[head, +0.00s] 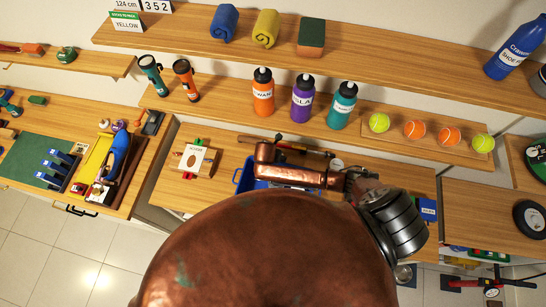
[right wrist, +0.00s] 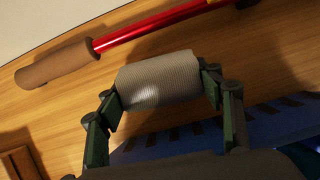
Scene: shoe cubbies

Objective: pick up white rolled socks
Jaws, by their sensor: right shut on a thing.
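In the right wrist view, the white rolled socks (right wrist: 158,76) appear as a pale grey, ribbed roll lying crosswise between the fingers. My right gripper (right wrist: 162,94) is shut on them, with one dark green finger at each end of the roll. Wood shows behind the roll; I cannot tell whether it touches that surface. In the head view I cannot make out the socks or the right fingertips; my copper arm covers that area. My left gripper is in neither view.
A blue slotted crate (right wrist: 205,132) lies just below the socks in the wrist view. A red rod with a brown grip (right wrist: 58,63) lies behind them. Bottles, including an orange one (head: 263,93), and balls (head: 379,122) stand on the middle shelf. Rolled towels (head: 265,27) sit above.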

